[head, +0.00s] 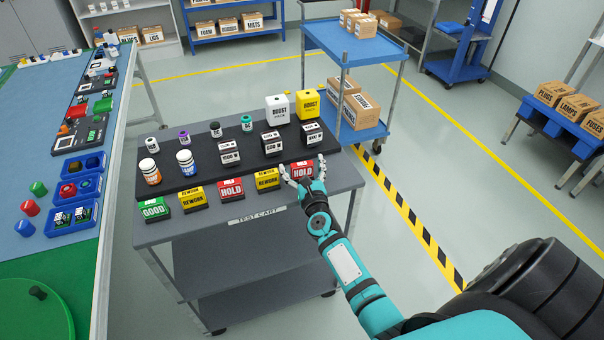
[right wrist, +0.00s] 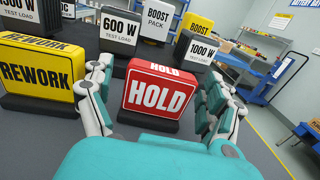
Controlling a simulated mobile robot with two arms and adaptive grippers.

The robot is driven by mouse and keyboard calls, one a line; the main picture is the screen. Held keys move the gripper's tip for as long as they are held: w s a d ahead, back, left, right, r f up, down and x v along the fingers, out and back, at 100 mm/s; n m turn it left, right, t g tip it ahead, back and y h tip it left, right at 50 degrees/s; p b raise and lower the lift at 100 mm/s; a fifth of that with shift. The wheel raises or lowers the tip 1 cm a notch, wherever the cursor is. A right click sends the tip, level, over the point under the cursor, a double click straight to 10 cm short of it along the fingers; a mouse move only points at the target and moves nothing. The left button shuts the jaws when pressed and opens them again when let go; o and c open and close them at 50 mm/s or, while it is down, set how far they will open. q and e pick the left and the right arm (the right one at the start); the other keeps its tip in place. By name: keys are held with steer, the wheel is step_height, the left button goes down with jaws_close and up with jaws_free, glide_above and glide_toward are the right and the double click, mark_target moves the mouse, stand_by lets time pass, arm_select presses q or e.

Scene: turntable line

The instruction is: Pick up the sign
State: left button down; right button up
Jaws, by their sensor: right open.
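A red HOLD sign (head: 302,169) on a dark base stands upright at the right end of the front row on the grey test cart (head: 255,217). My right gripper (head: 303,167) is open, with its fingers on either side of this sign. In the right wrist view the HOLD sign (right wrist: 158,91) sits between the spread fingers; whether they touch it is hard to tell. Other signs in the row are a yellow REWORK sign (head: 267,179), a second red HOLD sign (head: 230,189), another yellow REWORK sign (head: 193,200) and a green GOOD sign (head: 153,208). My left gripper is not in view.
Behind the signs, a dark raised board (head: 200,177) holds bottles, test loads and boost packs. A yellow REWORK sign (right wrist: 38,72) stands close left of my fingers. A blue trolley (head: 347,48) with boxes is behind the cart. Floor to the right is clear.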

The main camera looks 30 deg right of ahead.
steer(key=shift+s+r, duration=0.1)
steer(key=shift+c, duration=0.3)
steer(key=c, duration=1.2)
steer(key=shift+c, duration=0.2)
steer(key=shift+r, duration=0.1)
